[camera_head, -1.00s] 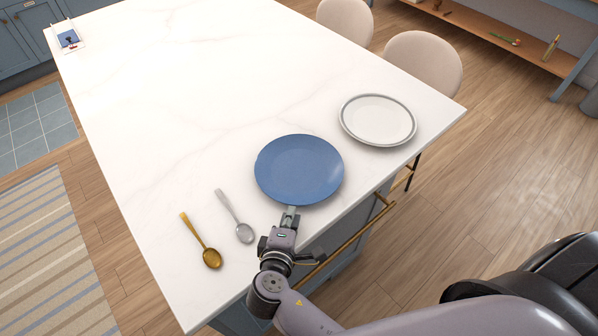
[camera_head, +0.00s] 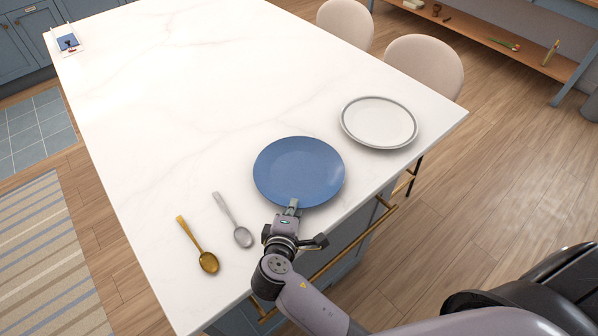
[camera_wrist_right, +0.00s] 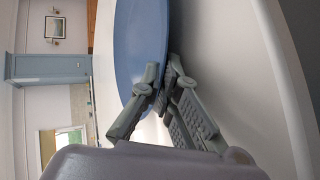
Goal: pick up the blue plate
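The blue plate (camera_head: 299,168) lies on the white countertop near its front edge, and its near rim meets my right gripper (camera_head: 293,205). In the right wrist view the plate (camera_wrist_right: 140,45) fills the upper middle, seen steeply along its rim. There the right gripper's fingertips (camera_wrist_right: 164,75) are close together, one on each side of the rim, and look shut on it. The plate shows no clear gap from the countertop in the head view. My left gripper is not in view.
A white plate with a grey rim (camera_head: 379,122) sits to the right of the blue plate. A gold spoon (camera_head: 197,243) and a silver spoon (camera_head: 232,219) lie to the left. The countertop (camera_head: 190,90) behind is largely clear. Two beige chairs (camera_head: 425,62) stand along the right side.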

